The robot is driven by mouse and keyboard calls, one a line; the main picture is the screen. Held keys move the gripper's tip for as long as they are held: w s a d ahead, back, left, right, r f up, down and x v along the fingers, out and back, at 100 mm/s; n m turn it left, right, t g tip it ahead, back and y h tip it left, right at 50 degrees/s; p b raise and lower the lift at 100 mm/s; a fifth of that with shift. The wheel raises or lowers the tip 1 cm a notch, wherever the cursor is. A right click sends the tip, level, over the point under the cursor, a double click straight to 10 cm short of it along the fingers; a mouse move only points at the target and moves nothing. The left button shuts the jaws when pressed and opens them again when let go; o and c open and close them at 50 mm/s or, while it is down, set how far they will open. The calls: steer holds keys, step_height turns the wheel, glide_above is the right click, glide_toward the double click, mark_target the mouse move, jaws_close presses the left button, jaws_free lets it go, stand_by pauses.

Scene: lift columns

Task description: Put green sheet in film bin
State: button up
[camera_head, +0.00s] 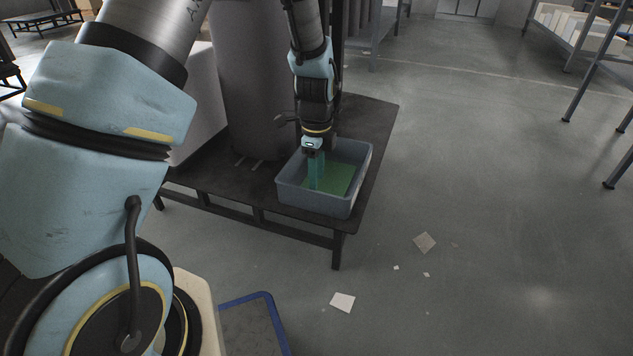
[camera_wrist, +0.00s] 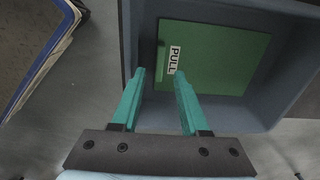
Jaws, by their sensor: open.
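The green sheet (camera_head: 340,180) lies in the grey-blue bin (camera_head: 315,203), which stands on a dark low table. In the wrist view the sheet (camera_wrist: 225,60) lies flat on the bin floor with a white "PULL" label (camera_wrist: 175,60) at its left edge. My gripper (camera_head: 315,185) reaches down into the bin from above. In the wrist view my gripper (camera_wrist: 160,78) is open, its two teal fingers apart with nothing between them. The fingertips are near the label end of the sheet; I cannot tell whether they touch it.
The dark table (camera_head: 375,125) also bears a large dark cylinder (camera_head: 250,80) behind the bin. A blue-edged item (camera_head: 255,320) is on the floor at the front. Paper scraps (camera_head: 342,302) lie on the floor. Metal racks stand at the right; the floor between is open.

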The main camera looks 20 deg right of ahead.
step_height(320, 180, up, 8)
steer(key=p, duration=0.2)
steer(key=w+a+r+n, duration=0.2)
steer(key=a+r+n, duration=0.1)
steer(key=a+n, duration=0.4)
steer(key=s+a+r+n, duration=0.2)
steer(key=a+n, duration=0.4)
steer(key=a, duration=0.2)
steer(key=s+a+r+n+t, duration=0.1)
steer(key=s+a+n, duration=0.1)
steer(key=a+n, duration=0.4)
steer(key=s+a+r+n, duration=0.2)
steer(key=a+n, duration=0.4)
steer(key=a, duration=0.4)
steer(key=shift+s+r+t, duration=0.3)
steer(key=shift+s+r, duration=0.05)
step_height(320, 180, up, 40)
steer(key=p, duration=4)
steer(key=shift+f, duration=0.15)
